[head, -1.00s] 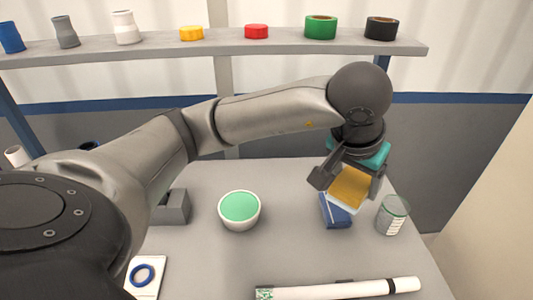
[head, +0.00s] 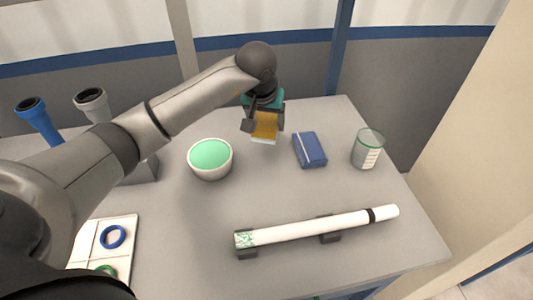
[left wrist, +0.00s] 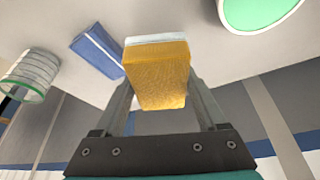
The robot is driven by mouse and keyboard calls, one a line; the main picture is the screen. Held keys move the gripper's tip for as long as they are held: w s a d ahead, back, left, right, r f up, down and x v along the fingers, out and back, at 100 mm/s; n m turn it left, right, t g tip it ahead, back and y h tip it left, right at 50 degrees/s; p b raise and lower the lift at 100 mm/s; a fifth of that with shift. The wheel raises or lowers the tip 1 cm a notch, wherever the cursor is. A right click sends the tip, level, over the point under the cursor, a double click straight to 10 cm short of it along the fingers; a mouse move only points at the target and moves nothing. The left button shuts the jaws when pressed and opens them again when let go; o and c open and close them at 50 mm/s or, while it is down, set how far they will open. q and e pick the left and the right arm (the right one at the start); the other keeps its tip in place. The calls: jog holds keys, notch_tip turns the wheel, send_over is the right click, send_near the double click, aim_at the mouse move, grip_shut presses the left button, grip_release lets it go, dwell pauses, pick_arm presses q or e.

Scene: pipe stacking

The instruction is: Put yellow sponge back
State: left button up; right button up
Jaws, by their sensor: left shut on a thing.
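The yellow sponge (head: 265,126) has a pale layer on its lower face. My left gripper (head: 263,118) is shut on it and holds it over the back of the table, between the bowl and the blue box. In the left wrist view the sponge (left wrist: 157,75) sits between the two fingers. Whether it touches the table is hard to tell. My right gripper is not in view.
A white bowl with green contents (head: 210,157) stands left of the sponge. A blue box (head: 310,150) and a clear beaker (head: 368,150) stand to its right. A white pipe (head: 315,226) lies on supports in front. A white tray with rings (head: 104,247) is at front left. The middle of the table is clear.

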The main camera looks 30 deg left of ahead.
pick_arm(q)
send_over(267, 156)
jog(key=s, duration=0.1)
jog(key=f, duration=0.5)
jog(key=shift+d+f+b, duration=0.2)
jog(key=shift+f+b, duration=0.05)
jog(key=shift+b, duration=0.15)
notch_tip(267, 156, down, 4)
jog(key=shift+f+b, duration=0.2)
jog(key=shift+b, duration=0.25)
jog(key=shift+f, duration=0.2)
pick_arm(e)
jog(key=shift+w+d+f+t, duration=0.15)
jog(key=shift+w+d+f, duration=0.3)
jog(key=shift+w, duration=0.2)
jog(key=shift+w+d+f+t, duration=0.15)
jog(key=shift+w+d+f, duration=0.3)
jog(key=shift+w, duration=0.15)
pick_arm(q)
jog(key=shift+f, duration=0.1)
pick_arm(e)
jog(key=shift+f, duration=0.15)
pick_arm(q)
jog(key=o, duration=1.1)
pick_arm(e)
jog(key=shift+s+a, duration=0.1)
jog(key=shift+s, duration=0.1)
